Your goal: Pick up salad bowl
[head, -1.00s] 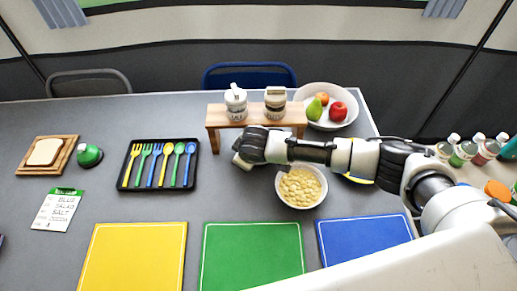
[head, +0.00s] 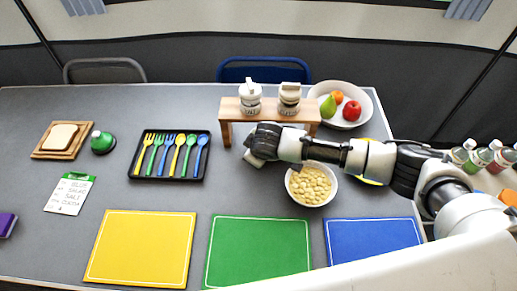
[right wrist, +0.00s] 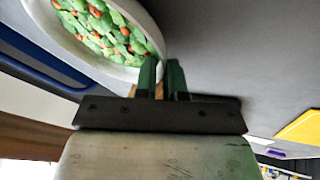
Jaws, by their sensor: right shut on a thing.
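The salad bowl (right wrist: 143,38) is white, with green leaves and orange pieces inside. It fills the upper left of the right wrist view, cut off by the top edge. My right gripper (right wrist: 162,72) is at the bowl's near rim, its two dark green fingers closed on it. In the head view my right gripper (head: 253,158) is low in front of the wooden shelf, its fingertips hard to make out. I cannot make out the salad bowl in the head view. My left gripper is not in view.
A bowl of pale yellow pieces (head: 311,186) stands close below my right forearm. The wooden shelf (head: 268,112) holds two shakers. A fruit bowl (head: 318,94) is behind. Yellow, green and blue mats line the front. A cutlery tray (head: 170,155) lies left.

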